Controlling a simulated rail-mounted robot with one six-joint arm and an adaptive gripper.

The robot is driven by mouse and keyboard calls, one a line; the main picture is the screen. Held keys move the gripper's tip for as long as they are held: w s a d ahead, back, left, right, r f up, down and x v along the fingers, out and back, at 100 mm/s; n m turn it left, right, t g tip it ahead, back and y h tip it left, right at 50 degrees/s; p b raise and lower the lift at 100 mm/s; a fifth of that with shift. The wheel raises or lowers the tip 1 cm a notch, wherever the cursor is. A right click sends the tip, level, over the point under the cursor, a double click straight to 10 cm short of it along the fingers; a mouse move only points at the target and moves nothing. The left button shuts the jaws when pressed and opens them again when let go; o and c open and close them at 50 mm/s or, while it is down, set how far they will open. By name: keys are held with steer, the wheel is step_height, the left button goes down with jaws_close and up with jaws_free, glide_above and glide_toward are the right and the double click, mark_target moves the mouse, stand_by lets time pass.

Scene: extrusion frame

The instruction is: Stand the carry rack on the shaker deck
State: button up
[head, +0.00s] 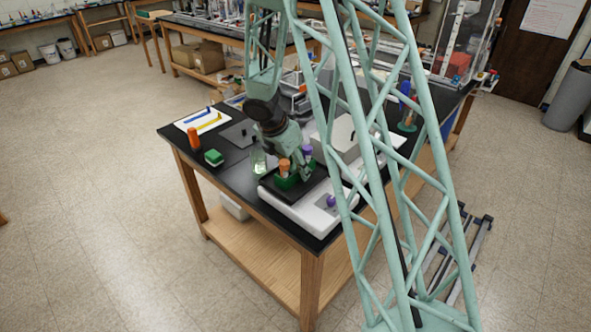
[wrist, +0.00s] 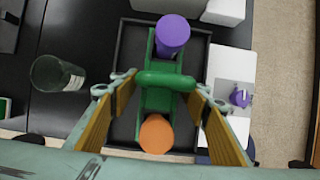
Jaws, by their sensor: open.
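The green carry rack (head: 287,183) stands on the black shaker deck (head: 316,190) in the head view. In the wrist view the rack (wrist: 158,101) holds a purple-capped tube (wrist: 172,33) at the top and an orange-capped tube (wrist: 156,134) at the bottom. The dark deck (wrist: 198,52) shows around it. The white shaker body (head: 305,212) carries a purple knob (head: 331,201), also visible in the wrist view (wrist: 240,97).
A glass beaker (wrist: 57,74) stands left of the deck. A white box-shaped device (head: 345,135) stands behind the shaker.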

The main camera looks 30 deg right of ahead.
steer(key=shift+p+v, duration=0.95)
steer(key=shift+v, duration=4.95)
steer(key=shift+s+a+r, duration=0.1)
steer(key=shift+s+r, duration=0.1)
steer(key=shift+r, duration=0.3)
steer(key=s+a+r+m+y, duration=0.1)
steer(key=s+a+r+m, duration=0.2)
steer(key=s+r+m, duration=0.5)
steer(key=s+a+r+m, duration=0.3)
steer(key=s+r, duration=0.7)
steer(key=r, duration=0.1)
steer(key=s+a+r+m+y, duration=0.1)
steer(key=s+a+r+m, duration=0.1)
steer(key=s, duration=0.6)
steer(key=s+a+r+m+t+y, duration=0.1)
steer(key=s+a+m, duration=0.3)
steer(key=s, duration=0.4)
steer(key=s+a+r+m+t+y, duration=0.1)
steer(key=s+a+r+m, duration=0.2)
steer(key=s, duration=0.5)
steer(key=shift+a+r+m, duration=0.35)
steer(key=shift+a+m, duration=0.05)
steer(key=shift+m, duration=0.4)
